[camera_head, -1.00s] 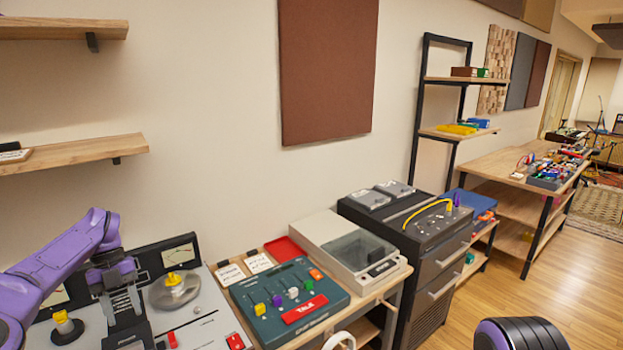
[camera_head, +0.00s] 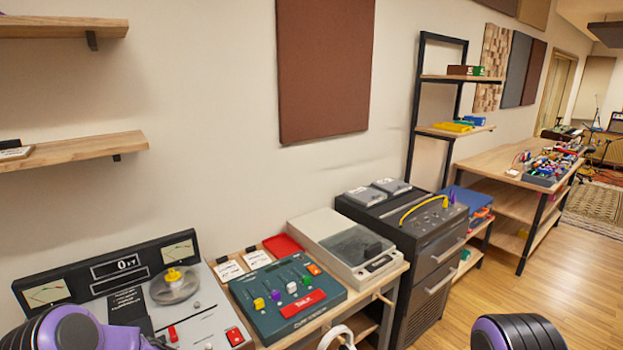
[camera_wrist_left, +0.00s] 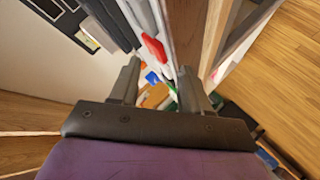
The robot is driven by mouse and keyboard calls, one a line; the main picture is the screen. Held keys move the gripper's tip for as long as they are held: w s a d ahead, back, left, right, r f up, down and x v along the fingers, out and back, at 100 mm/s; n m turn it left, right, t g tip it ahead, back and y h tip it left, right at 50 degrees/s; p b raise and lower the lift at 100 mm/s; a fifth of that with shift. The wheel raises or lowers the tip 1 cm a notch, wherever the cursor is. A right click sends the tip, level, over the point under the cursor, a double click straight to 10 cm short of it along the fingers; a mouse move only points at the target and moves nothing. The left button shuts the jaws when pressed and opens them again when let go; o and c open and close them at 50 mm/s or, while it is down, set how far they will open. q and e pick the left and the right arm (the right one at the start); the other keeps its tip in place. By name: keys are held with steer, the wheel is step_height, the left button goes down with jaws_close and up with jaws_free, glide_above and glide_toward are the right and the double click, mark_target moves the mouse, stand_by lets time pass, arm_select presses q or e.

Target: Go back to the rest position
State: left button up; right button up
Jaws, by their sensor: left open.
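My left gripper (camera_wrist_left: 158,82) shows in the left wrist view with its two dark fingers apart and nothing seen between them. Behind and around the fingers are tilted surfaces, a red block and small blue and orange shapes, partly hidden. In the head view only a purple and black part of my left arm shows at the lower left, in front of the grey console (camera_head: 200,318). The left fingers are outside that view. A black, rounded part of my right arm shows at the lower right. My right gripper is in neither view.
A green mixer panel (camera_head: 262,318) and a beige turntable-like unit (camera_head: 318,228) stand on the wooden bench. A black cabinet (camera_head: 395,240) stands right of them. Wall shelves (camera_head: 85,150) hang at left. Wooden floor (camera_head: 520,285) is open at right.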

arm_select(q)
steer(key=s+d+f+m+h, duration=0.25)
steer(key=s+m, duration=0.35)
steer(key=s, duration=0.4)
steer(key=s+d+f+m+h, duration=0.1)
steer(key=s+f+m+h, duration=0.3)
steer(key=s, duration=0.6)
steer(key=s+d+f+m+h, duration=0.2)
steer(key=s+m, duration=0.5)
steer(key=s, duration=0.3)
step_height(320, 180, down, 10)
steer(key=b, duration=1)
steer(key=shift+s+d, duration=0.2)
steer(key=shift+s, duration=0.15)
